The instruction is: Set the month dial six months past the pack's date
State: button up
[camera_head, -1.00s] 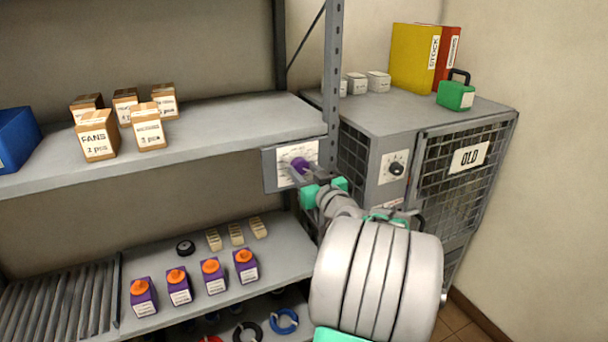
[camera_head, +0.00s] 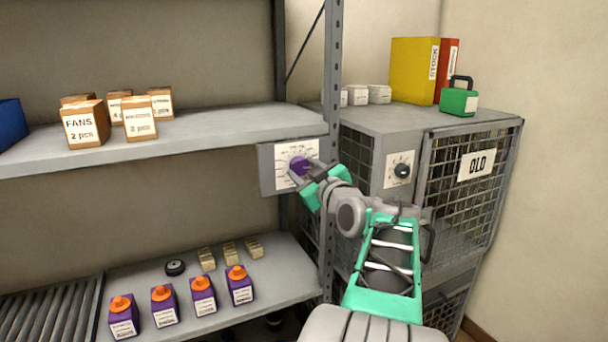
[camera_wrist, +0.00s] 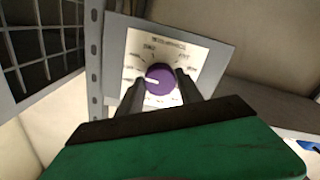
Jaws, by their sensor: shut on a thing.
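The month dial is a purple knob (camera_wrist: 160,80) on a white printed face, set on a grey plate (camera_head: 267,170) at the shelf post. Its white pointer mark is toward the left in the wrist view; the lettering around it is too small to read. My gripper (camera_wrist: 158,88) is shut on the knob, one finger on each side. In the head view my gripper (camera_head: 306,174) covers part of the dial's face. Several purple packs with orange caps (camera_head: 203,296) stand on the lower shelf; their label print is not legible.
A wire cage cabinet (camera_head: 470,205) marked OLD, with a black dial (camera_head: 402,171), stands right of the post. Small boxes (camera_head: 84,124) are on the upper shelf. A green case (camera_head: 458,101) and binders (camera_head: 414,70) are on the cabinet top.

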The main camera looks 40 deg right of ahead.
jog(key=o, duration=1.4)
jog(key=shift+c, duration=0.2)
jog(key=v, duration=0.7)
jog(key=shift+s+b, duration=0.3)
jog(key=shift+s, duration=0.1)
jog(key=shift+a, duration=0.2)
